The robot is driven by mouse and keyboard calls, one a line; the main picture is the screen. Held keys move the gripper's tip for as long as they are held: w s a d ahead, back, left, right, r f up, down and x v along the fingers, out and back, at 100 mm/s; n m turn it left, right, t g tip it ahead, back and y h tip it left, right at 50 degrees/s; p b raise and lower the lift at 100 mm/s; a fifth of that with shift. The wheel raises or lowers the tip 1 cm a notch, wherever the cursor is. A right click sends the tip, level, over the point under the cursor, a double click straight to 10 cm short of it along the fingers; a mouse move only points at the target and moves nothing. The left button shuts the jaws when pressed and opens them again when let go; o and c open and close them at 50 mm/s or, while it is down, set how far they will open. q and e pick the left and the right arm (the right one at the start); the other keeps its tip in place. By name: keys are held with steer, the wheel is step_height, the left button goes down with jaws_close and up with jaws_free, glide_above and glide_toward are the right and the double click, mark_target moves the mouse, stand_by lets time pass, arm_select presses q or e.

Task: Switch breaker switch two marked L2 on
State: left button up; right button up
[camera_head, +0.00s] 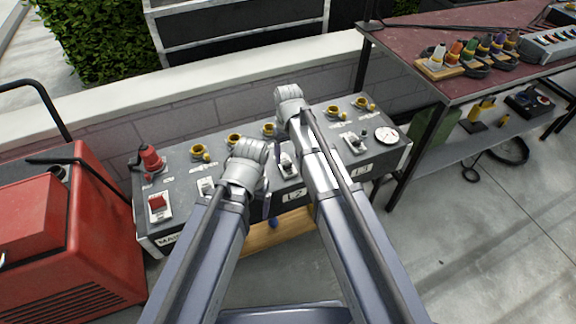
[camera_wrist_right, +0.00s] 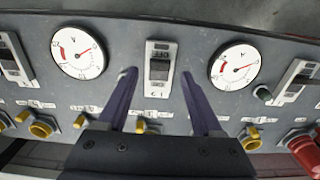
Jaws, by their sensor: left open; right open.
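The breaker panel (camera_head: 330,170) is a dark sloped box below the low wall. The L2 switch (camera_head: 287,168) is a small black toggle on a pale plate, above the L2 label (camera_head: 293,195). In the right wrist view the L2 switch (camera_wrist_right: 159,68) sits in the middle between two round gauges. My right gripper (camera_wrist_right: 156,76) is open, with one finger on each side of the switch plate and apart from the toggle. In the head view the right gripper (camera_head: 279,150) is partly hidden by its arm. My left gripper (camera_head: 265,192) is open near the panel, left of L2, its fingers mostly hidden.
The red main switch (camera_head: 157,202) and L1 switch (camera_head: 206,187) lie to the left, the L3 switch (camera_head: 354,142) to the right. Yellow sockets (camera_head: 233,139) line the back edge. A red machine (camera_head: 100,230) stands left, a cable table (camera_head: 480,85) right.

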mark_target(287, 165)
steer(key=shift+f+b, duration=1.05)
steer(key=shift+f, duration=0.55)
arm_select(q)
step_height(287, 165, down, 3)
steer(key=shift+f, duration=0.1)
arm_select(e)
steer(key=shift+c, duration=0.2)
jaws_close()
